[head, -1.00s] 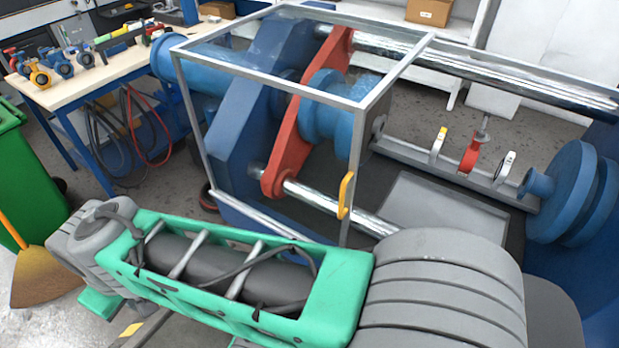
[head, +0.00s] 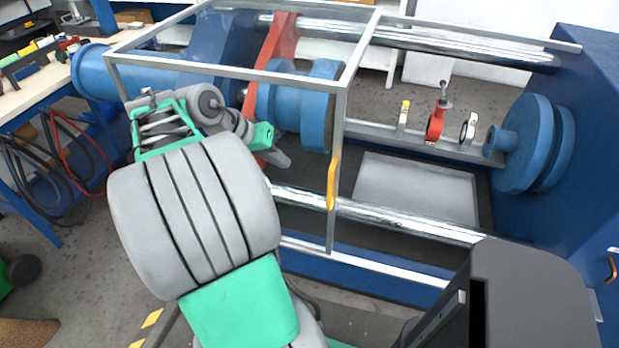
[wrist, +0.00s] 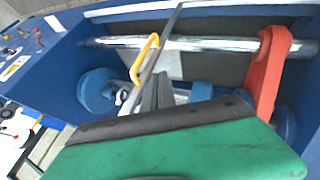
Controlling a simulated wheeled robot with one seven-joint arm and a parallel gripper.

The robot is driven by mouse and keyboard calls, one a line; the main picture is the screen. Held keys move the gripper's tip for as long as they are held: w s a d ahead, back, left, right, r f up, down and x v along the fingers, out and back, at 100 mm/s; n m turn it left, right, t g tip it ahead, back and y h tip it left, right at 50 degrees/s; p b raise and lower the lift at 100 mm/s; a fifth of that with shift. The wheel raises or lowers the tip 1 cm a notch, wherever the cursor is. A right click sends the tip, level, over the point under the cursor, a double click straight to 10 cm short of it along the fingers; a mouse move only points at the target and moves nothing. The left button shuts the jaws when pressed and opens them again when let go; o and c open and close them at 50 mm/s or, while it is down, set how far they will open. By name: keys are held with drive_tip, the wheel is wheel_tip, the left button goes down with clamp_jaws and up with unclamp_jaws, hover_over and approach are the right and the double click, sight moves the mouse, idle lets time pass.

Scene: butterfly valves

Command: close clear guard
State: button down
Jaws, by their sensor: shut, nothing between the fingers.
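The clear guard (head: 225,72) is a grey-framed box with see-through panels. It stands over the left and middle part of the blue machine, and the right part with the valves is uncovered. Its yellow handle (head: 333,182) is on the front right upright. The handle also shows in the wrist view (wrist: 143,58). My gripper (head: 281,159) is shut and empty, left of the handle in the head view and apart from it. Its dark fingers (wrist: 158,92) show just below the handle in the wrist view. My arm hides part of the guard's front left.
Three small valves, including a red one (head: 436,122), stand on a rail (head: 375,130) right of the guard. Polished bars (head: 410,222) run along the machine. A blue disc (head: 530,140) is at the right end. A workbench (head: 35,95) stands at the left.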

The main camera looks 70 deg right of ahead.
drive_tip(key=s+d+f, duration=0.5)
drive_tip(key=s+f, duration=0.2)
drive_tip(key=shift+s+d+f+b, duration=0.2)
drive_tip(key=shift+s+f+b, duration=0.1)
drive_tip(key=shift+s+b, duration=0.1)
